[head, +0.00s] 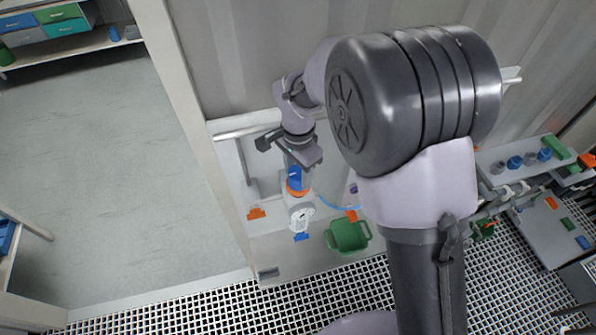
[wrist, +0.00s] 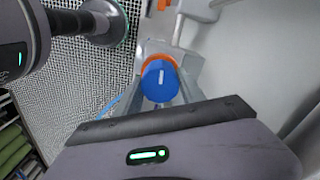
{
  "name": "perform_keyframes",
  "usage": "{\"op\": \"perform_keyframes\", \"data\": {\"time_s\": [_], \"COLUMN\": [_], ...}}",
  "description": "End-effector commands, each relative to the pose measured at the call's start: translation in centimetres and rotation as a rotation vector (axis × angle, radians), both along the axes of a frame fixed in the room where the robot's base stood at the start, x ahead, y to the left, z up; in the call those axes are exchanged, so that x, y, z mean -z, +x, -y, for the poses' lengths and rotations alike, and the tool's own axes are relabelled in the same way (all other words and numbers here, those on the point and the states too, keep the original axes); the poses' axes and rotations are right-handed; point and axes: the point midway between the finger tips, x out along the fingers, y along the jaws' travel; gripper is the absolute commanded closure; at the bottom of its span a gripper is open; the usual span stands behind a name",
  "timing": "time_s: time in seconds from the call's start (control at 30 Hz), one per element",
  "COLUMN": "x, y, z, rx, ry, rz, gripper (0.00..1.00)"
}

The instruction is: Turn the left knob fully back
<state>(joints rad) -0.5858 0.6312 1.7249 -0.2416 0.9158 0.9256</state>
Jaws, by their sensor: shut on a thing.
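The left knob (wrist: 158,84) is a round blue cap with a short white line on its face. An orange ring (wrist: 158,62) sits behind it, on a pale grey body. In the head view the knob (head: 294,178) is at the top of a white unit with a round gauge (head: 301,213). My gripper (wrist: 160,90) is shut on the knob, with a finger on either side of it. In the wrist view the white line runs roughly up and down. In the head view my gripper (head: 297,167) comes down from above and hides part of the knob.
A green basket (head: 348,235) stands right of the gauge unit. An orange handle (head: 257,213) is to the left. A thin blue hose (head: 338,204) runs right from the unit. A shelf (head: 525,165) with blue caps is at far right. Open floor (head: 90,170) lies left.

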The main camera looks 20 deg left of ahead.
Motion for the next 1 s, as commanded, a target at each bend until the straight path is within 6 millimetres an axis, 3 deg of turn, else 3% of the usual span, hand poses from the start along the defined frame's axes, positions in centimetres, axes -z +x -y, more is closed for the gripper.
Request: {"op": "perform_keyframes", "data": {"time_s": [0.37,1.0], "x": [0.04,-0.05], "y": [0.01,0.03], "z": [0.01,0.03], "rx": [-0.13,-0.723], "ry": [0.0,0.0], "rz": [0.0,0.001], "gripper": [0.94,0.94]}}
